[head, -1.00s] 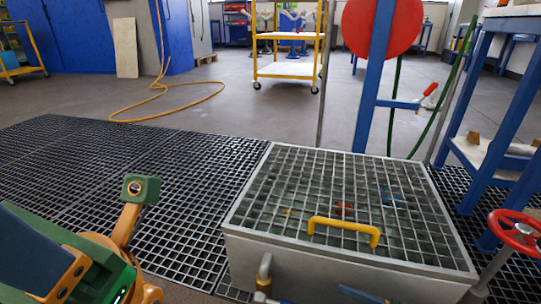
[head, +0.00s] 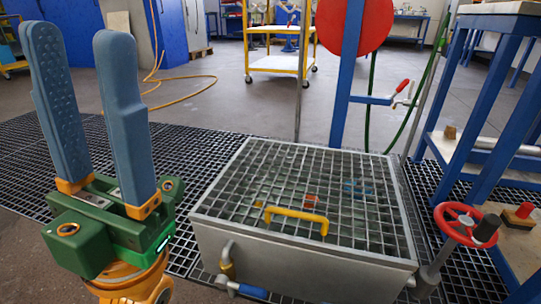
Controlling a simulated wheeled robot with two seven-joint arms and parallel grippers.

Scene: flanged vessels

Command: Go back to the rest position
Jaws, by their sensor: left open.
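My left gripper (head: 88,105) stands upright at the left of the head view. Its two long blue-grey fingers point up and are apart, with nothing between them. Its green body and orange wrist show below. It is left of the grated metal box and apart from it. My right gripper is not in view.
A metal box (head: 300,264) with a grid lid and a yellow handle (head: 296,214) stands in front. A red handwheel (head: 457,222) is to its right, beside a blue-legged bench (head: 487,100). A yellow cart (head: 279,65) stands behind on open floor.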

